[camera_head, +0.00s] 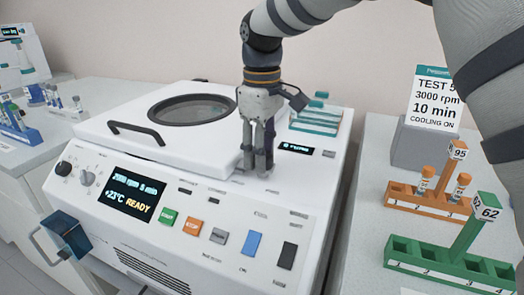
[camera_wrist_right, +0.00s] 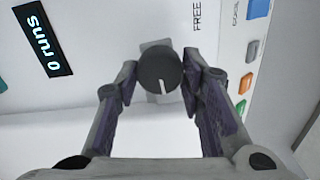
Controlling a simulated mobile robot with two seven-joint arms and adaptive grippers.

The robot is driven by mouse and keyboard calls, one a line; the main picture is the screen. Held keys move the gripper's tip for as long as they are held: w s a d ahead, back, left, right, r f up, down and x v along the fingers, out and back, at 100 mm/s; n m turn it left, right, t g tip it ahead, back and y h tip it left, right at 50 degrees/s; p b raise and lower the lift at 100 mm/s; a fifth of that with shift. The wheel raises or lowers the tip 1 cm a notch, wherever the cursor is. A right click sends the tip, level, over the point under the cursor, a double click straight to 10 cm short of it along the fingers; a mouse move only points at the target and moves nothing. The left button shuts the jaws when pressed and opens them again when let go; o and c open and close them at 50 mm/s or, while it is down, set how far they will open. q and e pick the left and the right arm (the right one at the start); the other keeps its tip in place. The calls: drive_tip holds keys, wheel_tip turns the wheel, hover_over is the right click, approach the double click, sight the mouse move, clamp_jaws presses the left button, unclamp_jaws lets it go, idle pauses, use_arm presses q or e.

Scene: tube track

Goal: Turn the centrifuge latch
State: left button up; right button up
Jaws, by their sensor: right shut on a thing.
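The white centrifuge (camera_head: 330,175) stands in the middle of the head view, its lid (camera_head: 105,125) down with a black handle and a round dark window. My right gripper (camera_head: 258,168) points down onto its top, just right of the lid. In the right wrist view the latch is a dark round knob (camera_wrist_right: 158,72) with a white mark toward the bottom of the picture. The fingers of my right gripper (camera_wrist_right: 160,85) are shut on it, one on each side. In the head view the gripper hides the latch. My left gripper is not in view.
A green rack (camera_head: 440,265) and an orange rack (camera_head: 400,200) with tubes stand on the right bench, before a sign (camera_head: 433,97). Teal pieces (camera_head: 315,120) lie on the centrifuge behind my gripper. More racks (camera_head: 18,132) stand at the left.

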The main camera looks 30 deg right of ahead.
drive_tip(key=shift+m, duration=0.6)
drive_tip(key=o, duration=1.1)
drive_tip(key=shift+o, duration=0.2)
wheel_tip(320, 180, up, 12)
drive_tip(key=shift+f, duration=0.1)
